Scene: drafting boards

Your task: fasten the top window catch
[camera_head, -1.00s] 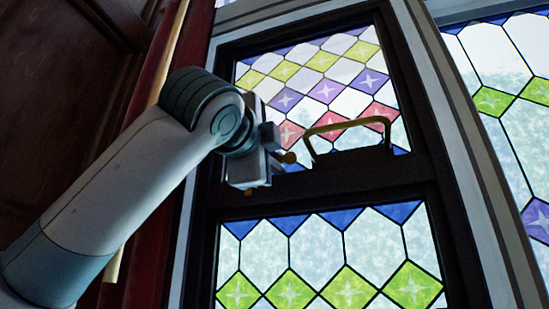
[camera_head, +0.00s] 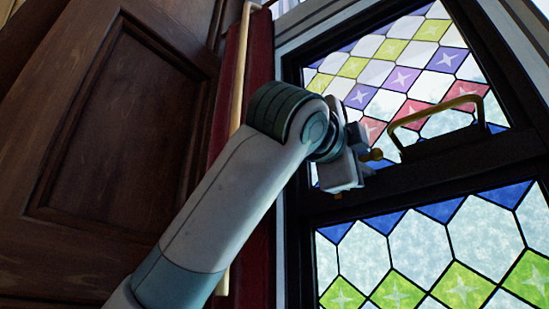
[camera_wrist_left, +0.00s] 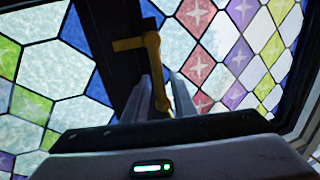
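The top window catch is brass, on the dark window rail. In the head view, a brass loop (camera_head: 436,105) stands on a dark base, and a small brass knob (camera_head: 372,155) shows beside my left gripper. My left gripper (camera_head: 352,165) is just left of the loop, its fingers mostly hidden. In the left wrist view, a brass lever (camera_wrist_left: 153,60) with a sideways arm reaches down between the two fingers of my left gripper (camera_wrist_left: 163,88). My right gripper is not in view.
Stained-glass panes (camera_head: 420,255) lie above and below the dark rail (camera_head: 335,207). A red strip with a pale pole (camera_head: 238,80) runs behind my left arm. A dark wooden panel (camera_head: 120,130) fills the left side.

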